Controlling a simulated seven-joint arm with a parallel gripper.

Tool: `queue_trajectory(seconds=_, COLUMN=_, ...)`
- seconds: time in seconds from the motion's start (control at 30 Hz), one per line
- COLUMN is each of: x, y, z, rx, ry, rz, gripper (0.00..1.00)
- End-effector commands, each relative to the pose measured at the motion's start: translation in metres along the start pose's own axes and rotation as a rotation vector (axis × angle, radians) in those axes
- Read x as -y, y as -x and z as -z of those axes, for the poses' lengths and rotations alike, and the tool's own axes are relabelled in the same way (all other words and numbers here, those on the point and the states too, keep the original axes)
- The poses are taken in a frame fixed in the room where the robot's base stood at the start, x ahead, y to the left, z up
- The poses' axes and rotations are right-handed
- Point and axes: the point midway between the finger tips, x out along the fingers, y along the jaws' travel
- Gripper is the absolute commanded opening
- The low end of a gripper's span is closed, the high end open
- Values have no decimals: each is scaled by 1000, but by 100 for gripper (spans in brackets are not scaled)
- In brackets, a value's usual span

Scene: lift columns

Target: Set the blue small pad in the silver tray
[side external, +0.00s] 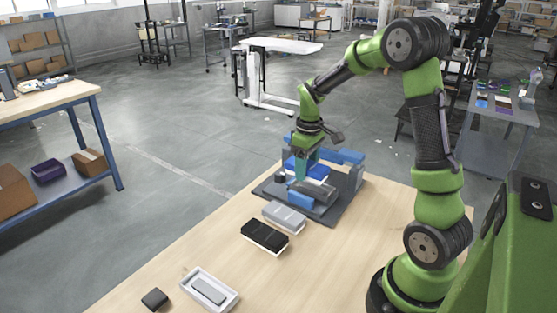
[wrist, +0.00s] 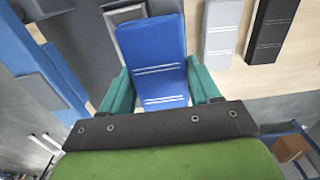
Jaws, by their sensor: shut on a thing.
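My gripper (side external: 304,168) is over the dark mat, its teal fingers pointing down. In the wrist view, my gripper (wrist: 160,88) has its fingers on both sides of a blue pad (wrist: 153,55) with white stripes and is shut on it. In the side view the fingers partly hide this pad, so its height above what lies below is hard to tell. A pale silver tray (side external: 229,302) with a raised rim stands at the table's near end, away from my gripper. A grey block (side external: 208,290) lies in it. The tray is not in the wrist view.
The dark mat (side external: 264,190) carries blue pieces, including a low one (side external: 300,199), and a grey piece (side external: 318,189). A grey striped block (side external: 285,216) and a black striped block (side external: 265,237) lie between mat and tray. A small dark block (side external: 155,298) sits left of the tray.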

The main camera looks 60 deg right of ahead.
Motion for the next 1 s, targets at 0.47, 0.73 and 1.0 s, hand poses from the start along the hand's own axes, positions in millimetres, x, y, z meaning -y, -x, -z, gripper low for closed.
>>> queue_trajectory(seconds=0.47, x=-40, y=-10, z=-3, rx=2, ry=-1, rz=2, gripper=30)
queue_trajectory(seconds=0.73, x=-39, y=-36, z=-3, rx=1, ry=-2, rz=1, gripper=30)
queue_trajectory(seconds=1.0, x=-39, y=-50, z=-2, rx=-1, ry=-3, rz=1, gripper=30)
